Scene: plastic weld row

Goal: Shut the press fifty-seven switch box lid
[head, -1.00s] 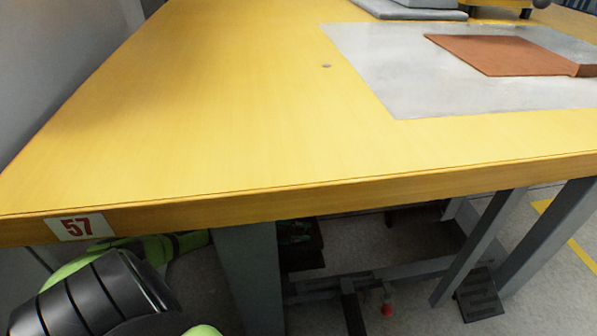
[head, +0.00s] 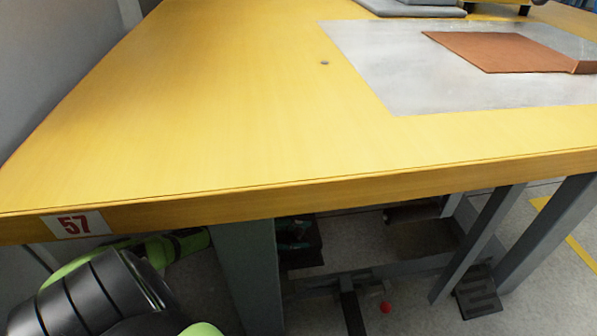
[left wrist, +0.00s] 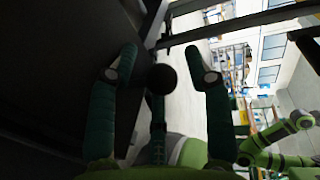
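The red 57 label (head: 76,225) is on the left end of the table's front edge. My left arm reaches under the table, passing behind a grey leg. My left gripper (head: 296,232) shows small and dark there, against a dark box-like shape. In the left wrist view my left gripper (left wrist: 165,58) is open, its two green fingers wide apart. A round black part (left wrist: 161,78) shows between them, and a large dark flat surface (left wrist: 55,70) fills the left side. I cannot tell which part is the switch box lid, or any contact. My right gripper is not in view.
The yellow table top (head: 200,110) carries a grey metal plate (head: 380,75) with a brown sheet (head: 505,50). Below are a grey leg (head: 247,280), slanted struts, a crossbar, a red ball (head: 386,308) and a dark pedal (head: 478,303). Floor shows between the legs.

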